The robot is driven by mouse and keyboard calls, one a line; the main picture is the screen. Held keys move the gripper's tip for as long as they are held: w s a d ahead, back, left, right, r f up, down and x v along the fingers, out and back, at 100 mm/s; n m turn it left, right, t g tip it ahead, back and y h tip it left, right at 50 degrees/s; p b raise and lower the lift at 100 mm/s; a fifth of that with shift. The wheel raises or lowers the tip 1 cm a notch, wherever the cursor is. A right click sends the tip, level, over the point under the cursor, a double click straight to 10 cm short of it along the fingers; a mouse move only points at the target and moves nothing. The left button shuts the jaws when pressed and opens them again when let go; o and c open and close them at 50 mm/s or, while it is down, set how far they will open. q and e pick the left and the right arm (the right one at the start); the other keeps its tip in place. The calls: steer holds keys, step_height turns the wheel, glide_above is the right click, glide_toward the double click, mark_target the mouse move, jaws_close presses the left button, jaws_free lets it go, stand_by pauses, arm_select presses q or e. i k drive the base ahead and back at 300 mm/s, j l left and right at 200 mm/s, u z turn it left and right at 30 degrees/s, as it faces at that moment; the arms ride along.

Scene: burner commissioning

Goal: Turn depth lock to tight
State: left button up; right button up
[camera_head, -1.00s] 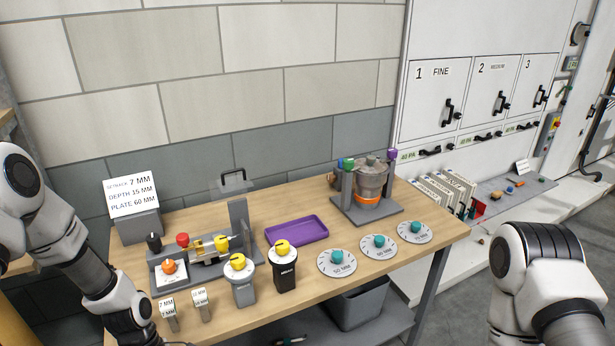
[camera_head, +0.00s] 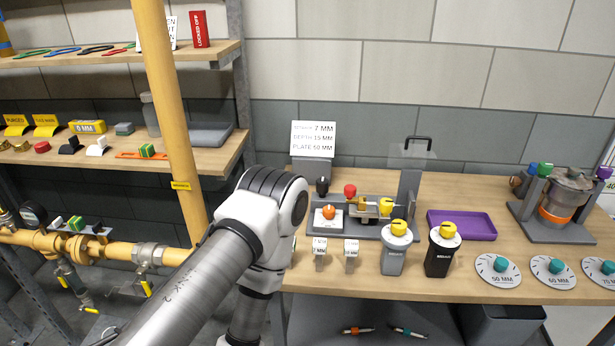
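A grey setting fixture (camera_head: 348,232) stands on the wooden bench. It carries a black knob (camera_head: 322,186), a red knob (camera_head: 350,190), a yellow knob (camera_head: 386,205) and an orange knob (camera_head: 329,212) on a white plate. A brass-coloured part lies between the red and yellow knobs. I cannot tell which knob is the depth lock or how it is set. My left arm reaches up from the bottom and bends down just left of the fixture. Its gripper is out of sight. My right arm and gripper are not in view.
A sign (camera_head: 313,139) reads setback 7 mm, depth 15 mm. Two yellow-topped gauges (camera_head: 396,243) (camera_head: 443,250) and two small labelled tags (camera_head: 320,250) (camera_head: 351,252) stand in front. A purple tray (camera_head: 461,226) lies right. Yellow pipe (camera_head: 170,110) and shelves are left.

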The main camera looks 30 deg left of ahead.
mark_target(322, 183)
steer(key=k+u, duration=0.2)
steer(key=u, duration=0.5)
